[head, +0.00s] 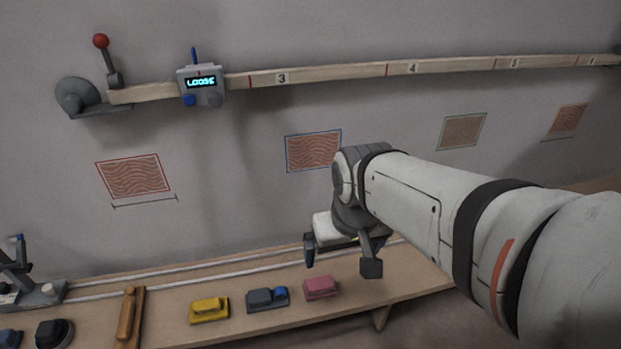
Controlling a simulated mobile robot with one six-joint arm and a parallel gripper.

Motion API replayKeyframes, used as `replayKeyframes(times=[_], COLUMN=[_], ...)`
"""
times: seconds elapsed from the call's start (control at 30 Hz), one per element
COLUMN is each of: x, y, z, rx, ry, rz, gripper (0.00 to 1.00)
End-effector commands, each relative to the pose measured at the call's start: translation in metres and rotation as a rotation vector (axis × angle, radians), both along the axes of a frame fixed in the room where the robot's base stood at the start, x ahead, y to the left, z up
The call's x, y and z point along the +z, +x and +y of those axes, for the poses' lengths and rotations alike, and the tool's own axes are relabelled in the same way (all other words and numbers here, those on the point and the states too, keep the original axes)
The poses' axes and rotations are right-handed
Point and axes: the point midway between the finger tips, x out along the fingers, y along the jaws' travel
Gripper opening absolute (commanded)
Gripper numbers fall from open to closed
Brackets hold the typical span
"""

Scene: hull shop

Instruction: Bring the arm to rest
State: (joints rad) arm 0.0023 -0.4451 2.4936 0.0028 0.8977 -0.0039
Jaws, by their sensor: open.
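My arm reaches in from the right of the head view, with its wrist bent downward. My gripper (341,266) hangs at the end of it, pointing down over the right part of the wooden bench (411,284). Its two dark fingers are apart and nothing shows between them. A pink block-like tool (320,288) lies on the bench just below and to the left of the gripper. I cannot tell the exact height of the fingers above the bench.
A grey tool with a blue part (267,299) and a yellow tool (209,310) lie on the bench farther left. A wooden-handled tool (127,314) lies beyond them. A numbered rail (340,74) runs along the wall, carrying a box with a lit display (201,84).

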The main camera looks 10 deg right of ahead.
Motion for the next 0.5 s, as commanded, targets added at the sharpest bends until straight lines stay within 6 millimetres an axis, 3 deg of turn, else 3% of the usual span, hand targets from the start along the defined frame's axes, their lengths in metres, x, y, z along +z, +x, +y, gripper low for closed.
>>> replayKeyframes(times=[0.33,0.5], x=[0.003,0.03], y=[-0.001,-0.002], z=[0.0,0.0], rx=[0.0,0.001], ry=[0.0,-0.001], rz=[-0.002,-0.011], gripper=[1.0,1.0])
